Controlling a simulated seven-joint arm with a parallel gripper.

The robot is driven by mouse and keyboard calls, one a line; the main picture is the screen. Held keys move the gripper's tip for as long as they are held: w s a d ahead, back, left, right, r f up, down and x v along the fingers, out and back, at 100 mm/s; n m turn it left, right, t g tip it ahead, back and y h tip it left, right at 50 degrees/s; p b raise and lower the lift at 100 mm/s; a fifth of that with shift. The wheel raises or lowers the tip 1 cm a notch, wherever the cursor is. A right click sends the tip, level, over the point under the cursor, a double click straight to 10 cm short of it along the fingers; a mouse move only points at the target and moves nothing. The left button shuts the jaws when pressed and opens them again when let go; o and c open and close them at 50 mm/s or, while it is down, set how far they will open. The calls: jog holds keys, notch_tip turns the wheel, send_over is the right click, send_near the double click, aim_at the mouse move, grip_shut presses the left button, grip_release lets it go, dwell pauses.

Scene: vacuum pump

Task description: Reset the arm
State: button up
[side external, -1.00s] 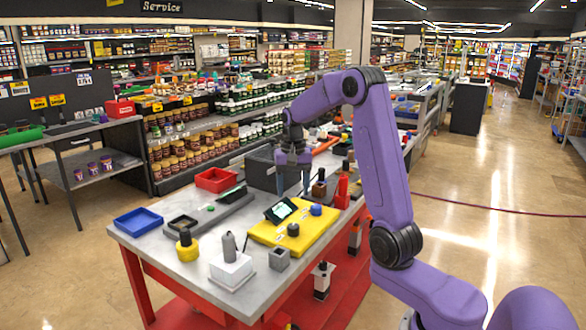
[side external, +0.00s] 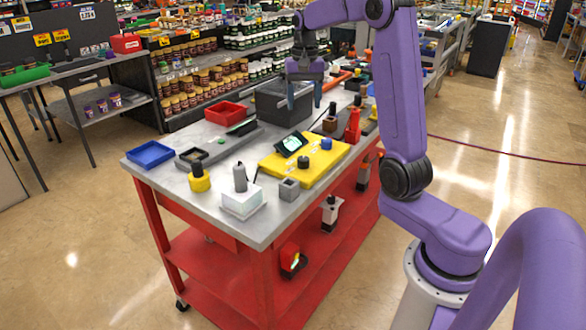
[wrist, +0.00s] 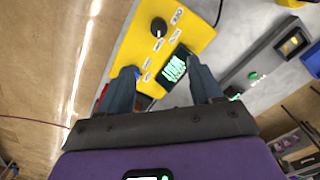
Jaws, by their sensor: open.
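My gripper (side external: 304,92) is open and empty, held above the back part of the workbench (side external: 226,228) with its fingers pointing down. In the wrist view my gripper's two fingers (wrist: 160,84) are apart, with nothing held between them. The yellow panel (side external: 304,165) lies on the bench in front of and below my gripper. It carries a dark display (side external: 291,144), a blue knob (side external: 326,144) and a black knob (side external: 303,162). In the wrist view the display (wrist: 174,67) is lit with green marks, and the black knob (wrist: 159,27) stands near the top.
On the bench are a blue tray (side external: 150,154), a red tray (side external: 225,113), a grey bin (side external: 284,104), a white block with a grey cylinder (side external: 241,203), a small grey box (side external: 289,190), a yellow round part (side external: 199,181) and a red bottle (side external: 353,126). The floor at right is clear.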

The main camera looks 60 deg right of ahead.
jog(key=s+a+f+n, duration=0.1)
jog(key=s+a+n, duration=0.35)
jog(key=a, duration=0.55)
jog(key=s+a+f+n, duration=0.1)
jog(key=s+a+n, duration=0.2)
jog(key=a+n, duration=0.5)
jog(key=s+a+f+n, duration=0.2)
jog(key=s+n, duration=0.3)
jog(key=s, duration=0.6)
jog(key=s+a+f+n, duration=0.3)
jog(key=s+a+n, duration=0.1)
jog(key=s, duration=0.7)
jog(key=shift+a+n, duration=0.35)
jog(key=shift+a, duration=0.1)
